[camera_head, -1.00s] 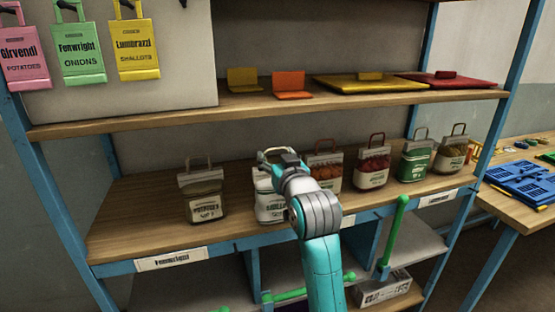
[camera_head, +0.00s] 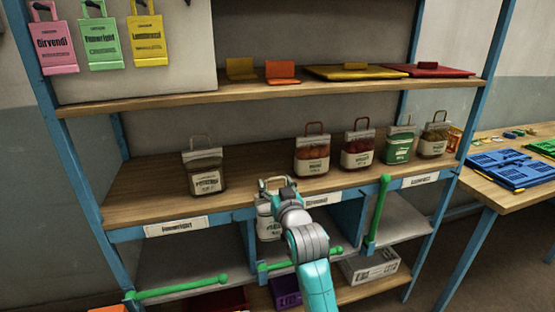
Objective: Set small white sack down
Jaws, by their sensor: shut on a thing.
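The small white sack (camera_head: 267,222) hangs in my gripper (camera_head: 272,188), in front of the middle shelf's front edge. My gripper is shut on the sack's top; the arm and wrist cover the sack's right side. The sack looks upright, and its dark label print is only partly visible. It is clear of the shelf board, as far as this view shows.
The middle shelf (camera_head: 140,205) holds a brown sack (camera_head: 206,178) at left and several sacks at right, such as a red one (camera_head: 312,158). Bare board lies between. A table (camera_head: 500,195) with blue crates is at right.

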